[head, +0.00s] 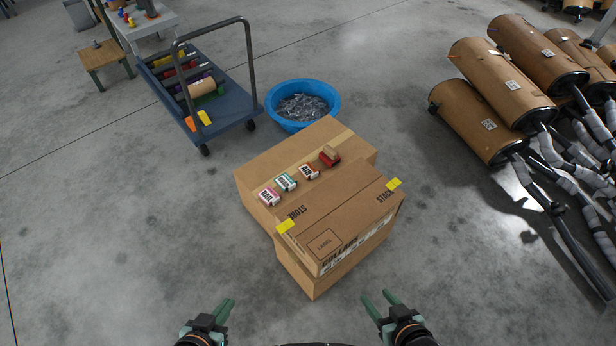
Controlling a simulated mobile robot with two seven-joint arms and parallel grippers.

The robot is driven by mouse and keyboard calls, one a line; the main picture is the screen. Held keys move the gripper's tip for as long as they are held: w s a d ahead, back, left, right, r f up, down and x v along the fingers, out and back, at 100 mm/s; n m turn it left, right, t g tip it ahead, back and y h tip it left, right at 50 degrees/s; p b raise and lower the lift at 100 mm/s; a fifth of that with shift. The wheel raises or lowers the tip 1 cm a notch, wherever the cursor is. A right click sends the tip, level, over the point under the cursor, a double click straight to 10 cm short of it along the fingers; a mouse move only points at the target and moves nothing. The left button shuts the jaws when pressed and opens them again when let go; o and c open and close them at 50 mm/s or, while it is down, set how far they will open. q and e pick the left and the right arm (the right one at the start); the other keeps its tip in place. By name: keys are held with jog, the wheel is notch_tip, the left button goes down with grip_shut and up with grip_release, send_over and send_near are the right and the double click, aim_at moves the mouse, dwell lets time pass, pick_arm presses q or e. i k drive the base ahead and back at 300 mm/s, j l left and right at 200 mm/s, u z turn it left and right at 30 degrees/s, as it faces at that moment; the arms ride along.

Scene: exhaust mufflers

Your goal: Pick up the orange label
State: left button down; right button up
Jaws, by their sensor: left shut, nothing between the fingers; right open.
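The orange label (309,171) is a small block with an orange edge and a white printed face. It lies on the cardboard box (268,158), third from the left in a row of small labels. My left gripper (229,304) is at the bottom of the head view, left of the boxes, shut and empty. My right gripper (376,298) is at the bottom, right of the boxes, open and empty. Both are well apart from the label, on the near side of the boxes.
A pink label (268,196), a teal label (286,182) and a red item (330,156) share the row. A nearer, marked box (345,215) stands in front. A blue tub (302,103), a cart (222,118) and mufflers (478,122) stand around. Floor is clear left.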

aim_at(308, 171)
jog(key=j+z, duration=0.3)
jog(key=j, duration=0.65)
jog(key=i+j+z, duration=0.15)
jog(key=j, duration=0.3)
jog(key=j+z, duration=0.1)
jog(key=j, duration=0.35)
jog(key=i+j+z, duration=0.1)
jog(key=j, duration=0.2)
jog(key=i+j+z, duration=0.1)
jog(key=j, duration=0.2)
jog(key=i+j+z, duration=0.1)
jog(key=j, duration=0.25)
jog(key=i, duration=0.1)
